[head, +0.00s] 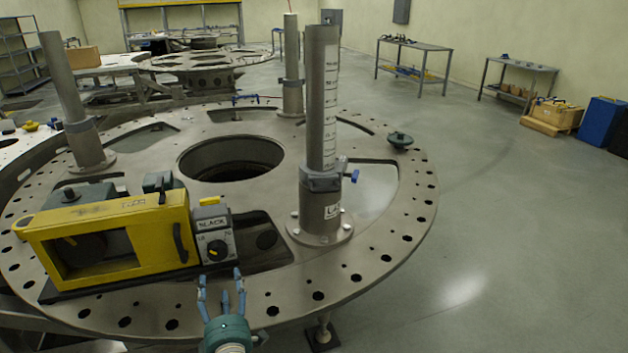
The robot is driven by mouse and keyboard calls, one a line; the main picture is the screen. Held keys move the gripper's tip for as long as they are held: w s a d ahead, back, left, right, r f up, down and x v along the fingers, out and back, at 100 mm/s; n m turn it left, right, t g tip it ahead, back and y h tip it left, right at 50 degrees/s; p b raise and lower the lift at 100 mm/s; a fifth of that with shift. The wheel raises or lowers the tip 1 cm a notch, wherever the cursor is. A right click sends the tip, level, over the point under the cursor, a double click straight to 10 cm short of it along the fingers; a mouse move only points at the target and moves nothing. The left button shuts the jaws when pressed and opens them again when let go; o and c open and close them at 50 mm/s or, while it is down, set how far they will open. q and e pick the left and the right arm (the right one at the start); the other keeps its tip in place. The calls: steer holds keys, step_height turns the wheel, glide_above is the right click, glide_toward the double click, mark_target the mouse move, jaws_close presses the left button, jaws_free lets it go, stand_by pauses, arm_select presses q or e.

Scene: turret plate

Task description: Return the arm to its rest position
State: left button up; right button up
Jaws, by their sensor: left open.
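My left gripper (221,290) shows at the bottom of the head view, its blue-grey fingers spread open and empty. It is over the near edge of the round metal turret plate (270,300). Just beyond it sits a yellow box-shaped device (110,206) on a dark base, with a grey control box (216,240) bearing a knob at its right end. I cannot tell whether a fingertip touches the control box. My right gripper is not in view.
A tall graduated post (322,110) stands on the plate to the right of the gripper, with more posts (291,70) behind. A large round hole (230,160) opens in the plate's middle. The floor (500,230) at right is clear. Benches (415,45) stand far back.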

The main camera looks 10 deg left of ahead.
arm_select(q)
steer(key=s+d+m+g+h, duration=0.1)
steer(key=s+d+m+h, duration=0.2)
steer(key=d+m+h, duration=0.5)
steer(key=s+d+m+h, duration=0.2)
steer(key=d+m+h, duration=0.3)
steer(key=d+m, duration=0.5)
steer(key=s+d+f+m+g, duration=0.2)
steer(key=s+f+m+g, duration=0.1)
steer(key=s, duration=0.3)
steer(key=s+d+f+m+g, duration=0.2)
steer(key=s+f+g, duration=0.1)
steer(key=s, duration=0.3)
steer(key=s+a+f+m+g+y, duration=0.1)
steer(key=s+a+m+g+y, duration=0.3)
steer(key=s, duration=1)
step_height(320, 180, down, 27)
steer(key=s+a+g+b, duration=0.2)
steer(key=s+a+f+g+b, duration=0.1)
steer(key=s+a+f, duration=0.1)
steer(key=s+f, duration=1.6)
steer(key=shift+a+f, duration=0.4)
